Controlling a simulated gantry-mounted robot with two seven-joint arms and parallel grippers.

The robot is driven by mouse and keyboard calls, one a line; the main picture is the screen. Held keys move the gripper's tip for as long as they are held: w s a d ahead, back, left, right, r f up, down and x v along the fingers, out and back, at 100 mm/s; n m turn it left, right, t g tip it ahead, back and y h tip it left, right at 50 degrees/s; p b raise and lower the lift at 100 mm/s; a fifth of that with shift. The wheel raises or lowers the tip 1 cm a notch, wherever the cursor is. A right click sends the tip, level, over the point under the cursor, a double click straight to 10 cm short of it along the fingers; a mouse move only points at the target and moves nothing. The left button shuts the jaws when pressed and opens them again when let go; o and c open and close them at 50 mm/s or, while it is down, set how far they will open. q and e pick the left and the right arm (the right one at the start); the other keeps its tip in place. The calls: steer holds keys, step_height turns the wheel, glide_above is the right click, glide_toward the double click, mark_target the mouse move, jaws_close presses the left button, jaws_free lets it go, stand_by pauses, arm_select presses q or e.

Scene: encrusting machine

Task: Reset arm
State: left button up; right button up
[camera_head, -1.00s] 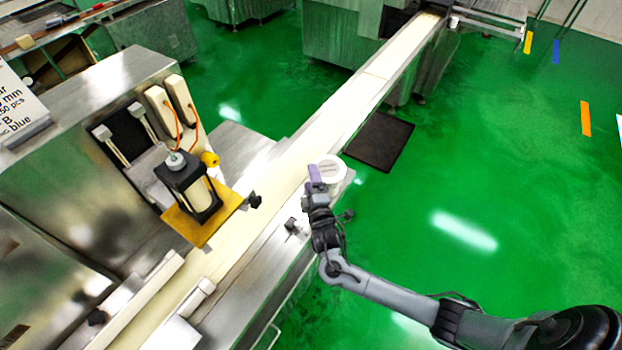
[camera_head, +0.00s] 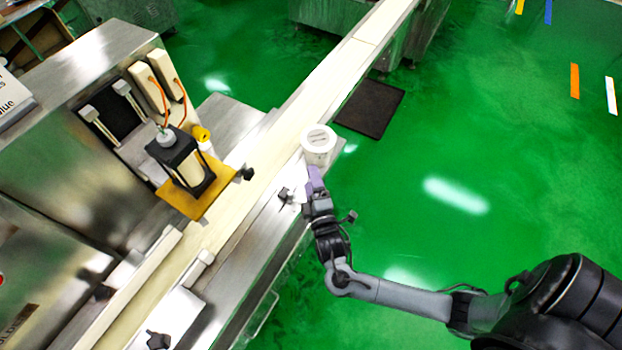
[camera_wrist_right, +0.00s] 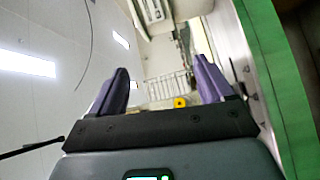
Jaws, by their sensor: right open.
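My right gripper (camera_head: 315,182) is over the right edge of the machine's metal side, just below a white round container (camera_head: 319,141) in the head view. My left gripper is in neither view.
A cream conveyor belt (camera_head: 312,92) runs diagonally past the encrusting machine. A black device (camera_head: 187,168) stands on a yellow plate (camera_head: 178,201) beside the belt. A dark mat (camera_head: 370,108) lies on the green floor (camera_head: 500,150), which is open on the right.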

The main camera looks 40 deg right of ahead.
steer(key=s+f+m+g, duration=0.1)
steer(key=s+f+g, duration=0.1)
steer(key=s+f, duration=0.3)
steer(key=s+a+r+m+g+y, duration=0.2)
steer(key=s+a+m+g+y, duration=0.25)
steer(key=s, duration=0.35)
steer(key=s+a+r+m+g+y, duration=0.2)
steer(key=s+a+m+g+y, duration=0.15)
steer(key=s+g, duration=0.35)
steer(key=w+r+p+v, duration=0.1)
steer(key=w+p+v, duration=0.3)
steer(key=p+v, duration=1.15)
steer(key=w+a+r+p+v, duration=0.1)
steer(key=w+p+v, duration=0.2)
steer(key=p+v, duration=1.25)
steer(key=s+b+x, duration=0.2)
steer(key=b+x, duration=0.8)
steer(key=x, duration=0.1)
steer(key=s+f+b+x, duration=0.1)
steer(key=s+b+x, duration=0.2)
steer(key=b+x, duration=0.8)
steer(key=shift+s+d+t, duration=0.45)
steer(key=shift+d, duration=0.15)
